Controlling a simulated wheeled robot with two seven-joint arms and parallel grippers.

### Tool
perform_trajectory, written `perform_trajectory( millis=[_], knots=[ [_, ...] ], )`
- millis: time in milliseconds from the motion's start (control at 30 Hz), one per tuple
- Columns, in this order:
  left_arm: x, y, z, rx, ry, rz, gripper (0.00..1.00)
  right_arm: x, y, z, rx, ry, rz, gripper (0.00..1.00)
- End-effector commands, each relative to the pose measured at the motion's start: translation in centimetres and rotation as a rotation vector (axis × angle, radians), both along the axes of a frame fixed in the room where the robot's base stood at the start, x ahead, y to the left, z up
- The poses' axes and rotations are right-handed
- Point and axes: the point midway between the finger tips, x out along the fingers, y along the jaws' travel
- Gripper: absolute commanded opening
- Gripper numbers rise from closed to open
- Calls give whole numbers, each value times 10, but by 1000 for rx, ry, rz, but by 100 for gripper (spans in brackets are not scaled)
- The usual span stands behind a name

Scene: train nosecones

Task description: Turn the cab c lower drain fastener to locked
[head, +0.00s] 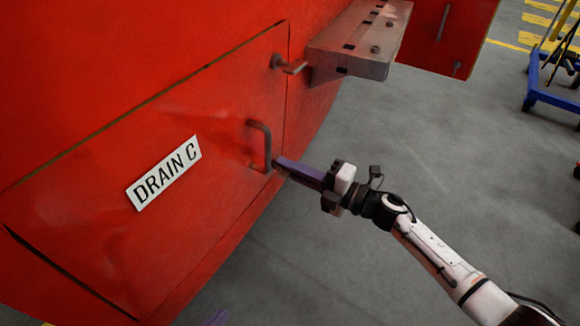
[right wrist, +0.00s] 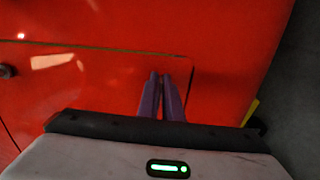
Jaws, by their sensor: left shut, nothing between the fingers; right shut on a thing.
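The red drain panel (head: 95,215) carries a white DRAIN C label (head: 164,172) and a grey handle (head: 262,146). The upper fastener (head: 288,65) sticks out near its upper right corner. My right gripper (head: 281,163), with purple fingers, is shut at the lower fastener beside the handle's lower end. The fingers hide nearly all of that fastener, so I cannot tell its angle. In the right wrist view, the same fingers (right wrist: 162,82) are close together against the red surface near a panel corner. A purple tip of my left gripper (head: 216,318) shows at the bottom edge, away from the panel hardware.
A grey step (head: 345,45) with bolts juts out above and right of the panel. Another red panel (head: 450,30) lies beyond it. A blue and yellow cart (head: 550,85) stands at the upper right. The grey floor (head: 430,140) is clear between.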

Motion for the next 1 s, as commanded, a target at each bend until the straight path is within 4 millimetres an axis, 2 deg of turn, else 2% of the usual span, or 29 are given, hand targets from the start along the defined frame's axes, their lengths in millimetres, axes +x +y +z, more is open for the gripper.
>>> perform_trajectory(
  millis=[133, 200, 267, 633, 1000],
  knots=[
    [0, 0, 0, 1, 0, -1, 0, 0, 0, 0, 3, 3, 0, 0],
    [0, 0, 0, 1, 0, -1, 0, 0, 0, 0, 3, 3, 0, 17],
    [0, 0, 0, 1, 0, -1, 0, 0, 0, 0, 2, 2, 0, 24],
    [0, 0, 2, 1, 0, -1, 0, -3, -6, 0, 0, 1, -1, 24],
    [-4, 1, 4, 11, 12, -6, 0, -39, -63, 0, -2, 2, -1, 24]
  ],
)
